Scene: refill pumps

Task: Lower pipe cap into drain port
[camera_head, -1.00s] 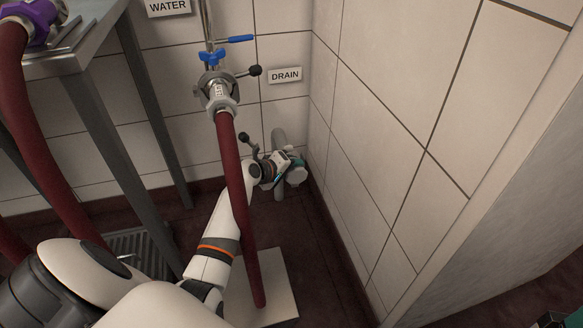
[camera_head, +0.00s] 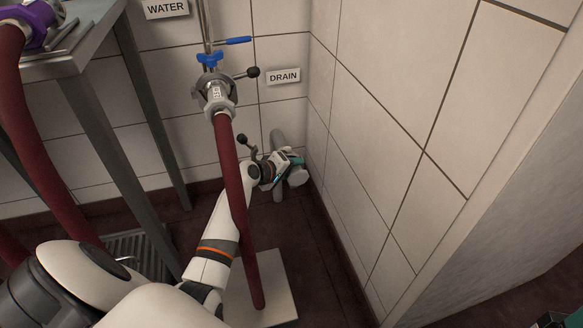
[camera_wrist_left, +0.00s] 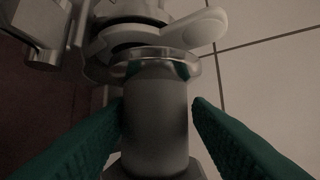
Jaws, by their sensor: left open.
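My left gripper (camera_head: 283,164) is low in the corner under the DRAIN sign, at the drain pipe (camera_head: 278,142). A pale grey round part (camera_head: 298,176), likely the pipe cap, is at its fingertips. In the left wrist view the green fingers (camera_wrist_left: 158,108) are open, one on each side of a smooth grey cylinder (camera_wrist_left: 155,125). A dark gap shows beside the right finger. The cylinder meets a shiny metal flange (camera_wrist_left: 150,68) with a clamp (camera_wrist_left: 170,28) around it. I cannot tell whether the cap is fully seated. A dark and teal piece (camera_head: 552,320), perhaps my right gripper, is cut off at the lower right corner.
A dark red hose (camera_head: 235,190) hangs from the water valve (camera_head: 214,85) in front of my left arm, down to a pale floor plate (camera_head: 275,290). The tiled wall (camera_head: 375,160) is close on the right. A metal table (camera_head: 90,110) stands at left.

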